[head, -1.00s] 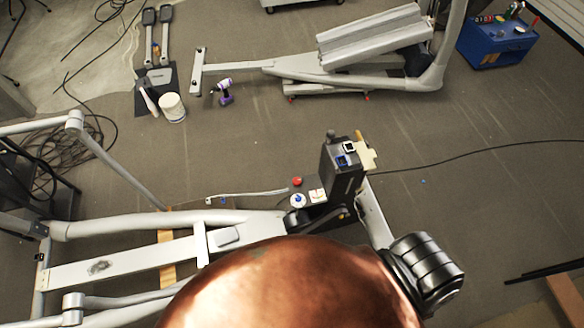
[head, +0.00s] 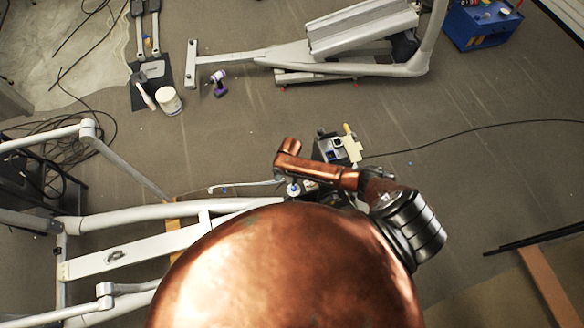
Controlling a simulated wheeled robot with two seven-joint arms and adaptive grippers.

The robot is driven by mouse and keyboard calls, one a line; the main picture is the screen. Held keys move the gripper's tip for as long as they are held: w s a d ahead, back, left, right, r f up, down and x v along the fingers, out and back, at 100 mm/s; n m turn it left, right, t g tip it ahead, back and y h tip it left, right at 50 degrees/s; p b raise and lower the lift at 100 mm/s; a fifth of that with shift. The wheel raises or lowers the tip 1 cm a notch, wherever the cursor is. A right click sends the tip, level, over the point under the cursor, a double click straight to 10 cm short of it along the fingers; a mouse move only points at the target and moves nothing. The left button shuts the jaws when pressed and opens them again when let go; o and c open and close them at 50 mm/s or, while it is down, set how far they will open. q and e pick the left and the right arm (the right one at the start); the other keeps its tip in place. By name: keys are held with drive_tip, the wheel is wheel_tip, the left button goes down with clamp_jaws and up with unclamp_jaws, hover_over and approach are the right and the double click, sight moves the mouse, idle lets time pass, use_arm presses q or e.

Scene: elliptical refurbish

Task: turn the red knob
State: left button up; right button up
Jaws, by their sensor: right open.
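The red knob does not show in the head view now; the copper-coloured end of my right arm covers the part of the black machine unit (head: 325,150) where it sat. A white round part with a blue centre (head: 293,190) shows just below my arm, at the unit's left side. My right gripper (head: 286,157) is at the left end of that arm, over the unit's left side. It is open, and nothing shows in it. I cannot tell whether it touches the knob. My left gripper is not in view.
The grey machine frame (head: 150,222) runs left from the unit. A second frame (head: 350,70), a purple drill (head: 219,83), a white bucket (head: 168,100) and a blue toolbox (head: 480,25) are farther back. A thin black cable crosses the floor at right. Floor between the frames is mostly clear.

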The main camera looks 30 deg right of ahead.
drive_tip(key=w+d+m, duration=0.1)
drive_tip(key=d, duration=0.1)
drive_tip(key=w+d+m, duration=0.1)
drive_tip(key=w+d, duration=0.1)
drive_tip(key=w+d+r+m+h, duration=0.1)
drive_tip(key=d, duration=0.1)
drive_tip(key=shift+w+r, duration=0.1)
drive_tip(key=shift+w, duration=0.05)
wheel_tip(320, 180, down, 3)
drive_tip(key=shift+r, duration=0.1)
wheel_tip(320, 180, down, 4)
drive_tip(key=shift+r+b, duration=0.1)
drive_tip(key=shift+b, duration=0.7)
drive_tip(key=shift+f, duration=0.45)
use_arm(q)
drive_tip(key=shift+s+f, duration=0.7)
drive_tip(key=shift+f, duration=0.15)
use_arm(e)
drive_tip(key=shift+c, duration=0.7)
drive_tip(key=c, duration=1)
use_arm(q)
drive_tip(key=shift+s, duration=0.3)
